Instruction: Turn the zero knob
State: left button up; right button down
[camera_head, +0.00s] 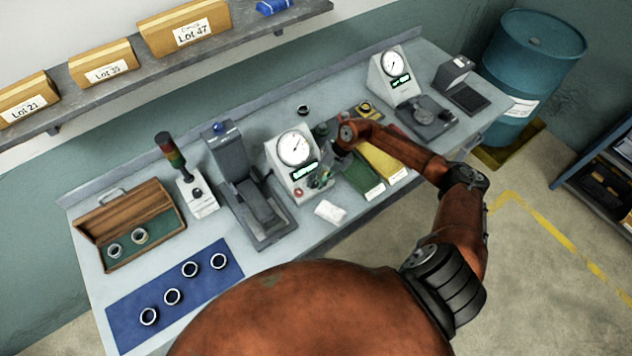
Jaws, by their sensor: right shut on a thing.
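The dial gauge unit (283,152), a light grey box with a round white dial and a green digital readout, stands in the middle of the bench. My right gripper (322,178) is at the lower right side of this unit, close against it. Its fingers are shut on what seems to be the zero knob, which is mostly hidden by the fingers. A small red button (298,192) shows on the unit's front, left of the fingers. My left gripper is out of view.
A second dial unit (381,72) stands farther right. Green (363,179) and yellow (385,163) trays lie under my right arm. Several rings lie on a blue mat (215,256); a wooden box (160,197) holds others.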

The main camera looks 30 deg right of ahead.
jog(key=shift+d+m+y, duration=0.1)
jog(key=shift+m+y, duration=0.3)
jog(key=shift+m, duration=0.2)
jog(key=c, duration=1.7)
grip_release()
jog(key=shift+c, duration=0.2)
jog(key=v, duration=1.2)
jog(key=shift+s, duration=0.2)
